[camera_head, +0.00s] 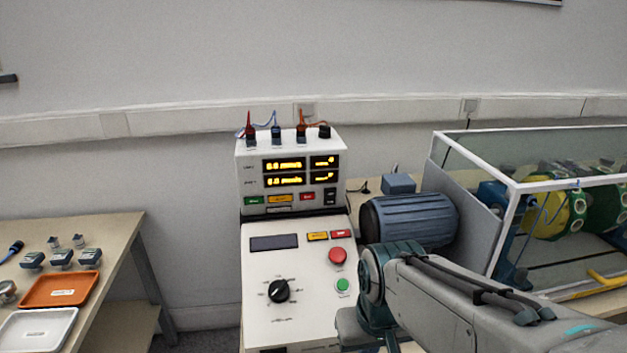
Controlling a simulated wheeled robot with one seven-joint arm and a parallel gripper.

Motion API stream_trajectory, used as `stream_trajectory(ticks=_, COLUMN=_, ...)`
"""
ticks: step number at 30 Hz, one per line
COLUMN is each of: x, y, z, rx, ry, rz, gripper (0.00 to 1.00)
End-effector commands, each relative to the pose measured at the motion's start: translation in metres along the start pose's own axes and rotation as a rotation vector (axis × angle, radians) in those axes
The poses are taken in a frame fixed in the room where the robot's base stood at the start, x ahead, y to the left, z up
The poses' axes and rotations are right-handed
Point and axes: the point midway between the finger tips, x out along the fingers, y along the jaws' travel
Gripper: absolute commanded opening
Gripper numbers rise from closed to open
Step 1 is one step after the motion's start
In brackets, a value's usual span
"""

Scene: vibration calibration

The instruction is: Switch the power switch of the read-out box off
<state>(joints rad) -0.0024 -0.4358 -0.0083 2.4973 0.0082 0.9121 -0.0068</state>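The read-out box (244,180) is the white upper unit at the centre of the head view, standing on a sloped control console. Its amber number displays (284,173) are lit. A small dark piece that looks like the power switch (330,196) is at the lower right of its front; its position is too small to tell. My arm (450,290) comes in from the lower right and bends down in front of the console's right edge, below the read-out box. My gripper is not visible.
The console (262,318) has a black knob (279,291), a red button (338,256) and a green button (343,285). Right are a blue motor (410,220) and a clear-walled guard (512,225). Left, a table (115,228) holds an orange tray (60,290) and small sensors. Cables top the read-out box.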

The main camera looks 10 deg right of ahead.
Motion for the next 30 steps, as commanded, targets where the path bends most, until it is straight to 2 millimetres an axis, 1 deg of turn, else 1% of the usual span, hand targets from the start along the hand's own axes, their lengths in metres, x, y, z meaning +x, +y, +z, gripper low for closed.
stream_trajectory(ticks=8, x=-0.001, y=0.0, z=-0.001, rx=-0.004, ry=0.0, rz=-0.001, gripper=0.0)
stream_trajectory(ticks=11, x=-0.008, y=0.0, z=-0.006, rx=-0.033, ry=0.001, rz=-0.008, gripper=0.0)
stream_trajectory(ticks=14, x=-0.019, y=0.0, z=-0.017, rx=-0.108, ry=0.004, rz=-0.027, gripper=0.0)
stream_trajectory(ticks=17, x=-0.035, y=-0.002, z=-0.034, rx=-0.227, ry=0.016, rz=-0.059, gripper=0.0)
stream_trajectory(ticks=23, x=-0.066, y=-0.004, z=-0.074, rx=-0.503, ry=0.079, rz=-0.13, gripper=0.0)
stream_trajectory(ticks=30, x=-0.102, y=0.004, z=-0.128, rx=-0.829, ry=0.22, rz=-0.183, gripper=0.0)
